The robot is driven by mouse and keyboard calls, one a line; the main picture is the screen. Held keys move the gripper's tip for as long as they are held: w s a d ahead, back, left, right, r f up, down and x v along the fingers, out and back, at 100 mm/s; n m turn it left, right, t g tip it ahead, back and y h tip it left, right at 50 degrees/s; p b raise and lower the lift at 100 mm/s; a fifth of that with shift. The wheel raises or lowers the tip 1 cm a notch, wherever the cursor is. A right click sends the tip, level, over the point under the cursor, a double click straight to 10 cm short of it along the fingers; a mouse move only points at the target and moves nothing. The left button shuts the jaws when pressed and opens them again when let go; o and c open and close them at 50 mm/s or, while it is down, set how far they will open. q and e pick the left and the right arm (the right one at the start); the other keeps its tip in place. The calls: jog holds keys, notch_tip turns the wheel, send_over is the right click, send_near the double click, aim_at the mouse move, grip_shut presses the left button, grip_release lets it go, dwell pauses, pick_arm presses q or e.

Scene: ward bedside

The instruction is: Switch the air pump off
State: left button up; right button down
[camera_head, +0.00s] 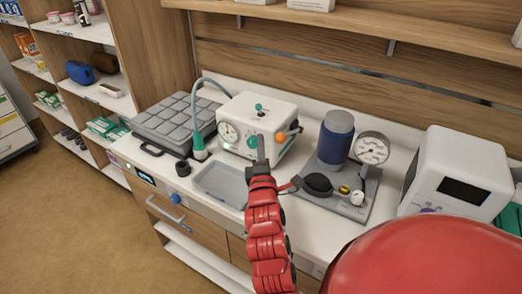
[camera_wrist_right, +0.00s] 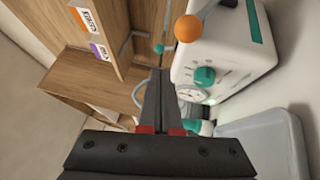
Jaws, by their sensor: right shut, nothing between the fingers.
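The white boxy unit that looks like the air pump (camera_head: 268,107) stands on the counter, with a round gauge (camera_head: 229,132) and a green front knob (camera_head: 252,141). A small green-tipped toggle (camera_head: 259,107) sticks up from its top, and an orange ball lever (camera_head: 281,137) sits at its right. My right gripper (camera_head: 261,143) is shut and empty in front of the unit, its fingers pointing up beside the knob. In the right wrist view the shut fingers (camera_wrist_right: 158,75) lie left of the green knob (camera_wrist_right: 204,76) and orange ball (camera_wrist_right: 188,28). Contact cannot be told. My left gripper is out of view.
A grey tray (camera_head: 222,184) lies before the unit. A grey padded block (camera_head: 174,120) is to its left, with a green-ended hose (camera_head: 199,143) between.

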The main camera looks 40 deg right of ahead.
aim_at(259, 109)
jog(key=p+x, duration=0.3)
jog(key=x, duration=0.8)
jog(key=shift+r, duration=0.1)
